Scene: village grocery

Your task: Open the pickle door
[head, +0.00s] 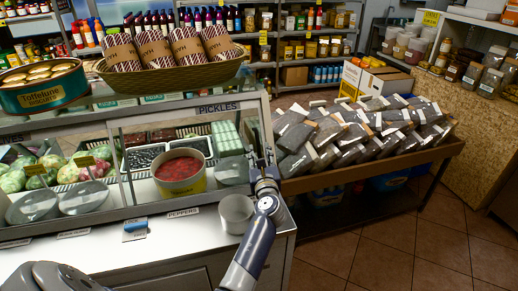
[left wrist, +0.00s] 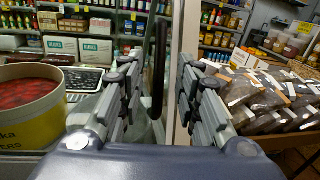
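The glass-fronted display case carries a PICKLES label (head: 217,107) on its top rail. A dark upright handle (left wrist: 158,65) stands at the edge of its glass in the left wrist view. My left gripper (head: 265,178) is at the right end of the case front; it also shows in the left wrist view (left wrist: 157,95). Its fingers are apart, with the handle in the gap, nearer the left finger. I cannot tell whether that finger touches it. A pale frame edge stands close to the right finger. The door looks closed. My right gripper is out of view.
A tub of red peppers (head: 181,172) stands behind the glass. A wooden stand (head: 370,165) of dark packages is close to the right. A basket (head: 170,78) and green tin (head: 42,92) top the case.

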